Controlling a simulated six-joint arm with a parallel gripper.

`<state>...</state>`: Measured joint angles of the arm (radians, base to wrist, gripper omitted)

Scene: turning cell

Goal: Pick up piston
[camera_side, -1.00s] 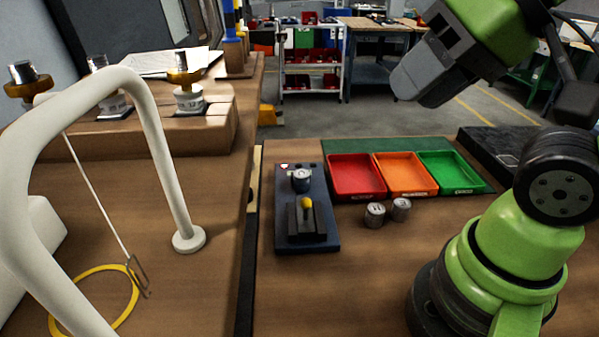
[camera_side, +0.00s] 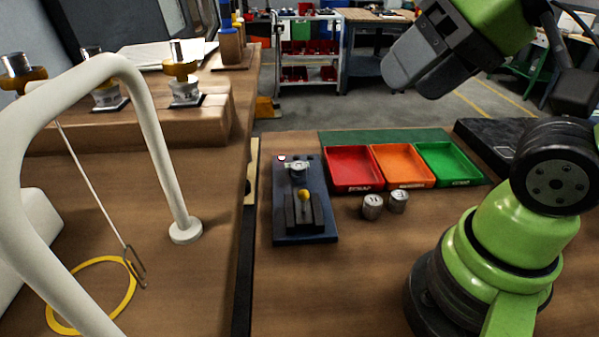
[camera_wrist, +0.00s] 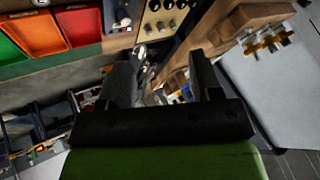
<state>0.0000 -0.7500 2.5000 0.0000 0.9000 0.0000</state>
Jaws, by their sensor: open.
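Two short silver cylinders, which look like pistons (camera_side: 372,206) (camera_side: 398,201), stand side by side on the wooden bench in front of the coloured trays. A dark blue fixture (camera_side: 328,236) lies left of them, with a yellow-knobbed clamp (camera_side: 305,195) and a low silver piece (camera_side: 297,168) on it. My gripper (camera_side: 408,72) is high above and behind the trays, well clear of the cylinders. In the wrist view my gripper (camera_wrist: 164,78) is open, its two dark fingers apart with nothing held between them.
Red (camera_side: 352,187), orange (camera_side: 405,184) and green (camera_side: 449,181) trays stand behind the cylinders. A white curved tube frame (camera_side: 160,150) is at the left. Gauge-like pieces (camera_side: 184,90) stand on a wooden block. The bench front is clear.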

